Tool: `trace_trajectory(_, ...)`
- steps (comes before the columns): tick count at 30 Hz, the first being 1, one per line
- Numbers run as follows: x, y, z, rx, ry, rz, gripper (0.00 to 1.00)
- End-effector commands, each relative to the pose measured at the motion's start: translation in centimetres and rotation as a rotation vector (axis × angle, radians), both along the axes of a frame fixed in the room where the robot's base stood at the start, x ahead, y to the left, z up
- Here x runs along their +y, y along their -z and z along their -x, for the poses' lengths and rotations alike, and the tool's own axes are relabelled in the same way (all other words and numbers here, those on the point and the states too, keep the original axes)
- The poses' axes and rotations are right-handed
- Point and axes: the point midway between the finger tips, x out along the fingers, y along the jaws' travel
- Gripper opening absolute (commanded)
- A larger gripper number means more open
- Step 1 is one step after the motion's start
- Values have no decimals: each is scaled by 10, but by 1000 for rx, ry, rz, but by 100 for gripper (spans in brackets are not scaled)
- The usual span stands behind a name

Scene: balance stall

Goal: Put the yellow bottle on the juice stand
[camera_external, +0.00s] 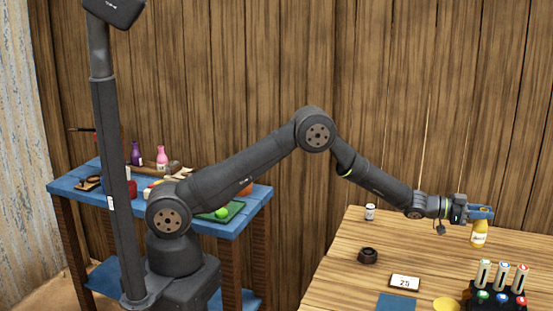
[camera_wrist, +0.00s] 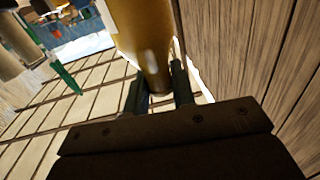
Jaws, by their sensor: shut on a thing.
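The yellow bottle (camera_external: 479,235) is in my gripper (camera_external: 481,213) at the right of the external view. My gripper is shut on its upper part, and the bottle hangs roughly upright over the wooden table (camera_external: 335,250). I cannot tell whether its base touches the table. In the wrist view the bottle (camera_wrist: 145,35) is large and close, between the two fingers (camera_wrist: 160,90). A yellow disc (camera_external: 446,304) and a blue square (camera_external: 397,303) lie at the table's front. I cannot tell which thing is the juice stand.
A black rack (camera_external: 490,297) with several coloured-top tubes stands at the front right. A card marked 25 (camera_external: 405,282), a dark nut-like ring (camera_external: 368,256) and a small white jar (camera_external: 370,212) stand on the table. A blue side table (camera_external: 70,186) with several objects is at the left.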

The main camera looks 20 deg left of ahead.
Motion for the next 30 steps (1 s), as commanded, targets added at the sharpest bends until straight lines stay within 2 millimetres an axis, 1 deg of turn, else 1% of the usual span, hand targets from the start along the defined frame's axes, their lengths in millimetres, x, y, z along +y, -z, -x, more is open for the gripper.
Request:
trace_trajectory(1,0,6,-11,-1,-2,1,0)
trace_trajectory(3,-1,12,-20,-1,-1,2,0)
trace_trajectory(7,-2,16,-29,0,0,2,0)
trace_trajectory(11,-2,25,-30,1,1,1,0)
trace_trajectory(15,-1,46,-29,1,1,-1,0)
trace_trajectory(18,-1,53,-29,1,0,1,0)
trace_trajectory(24,-2,53,-29,1,0,2,0)
trace_trajectory(29,-1,57,-29,1,0,1,0)
trace_trajectory(30,-1,58,-29,1,0,0,25)
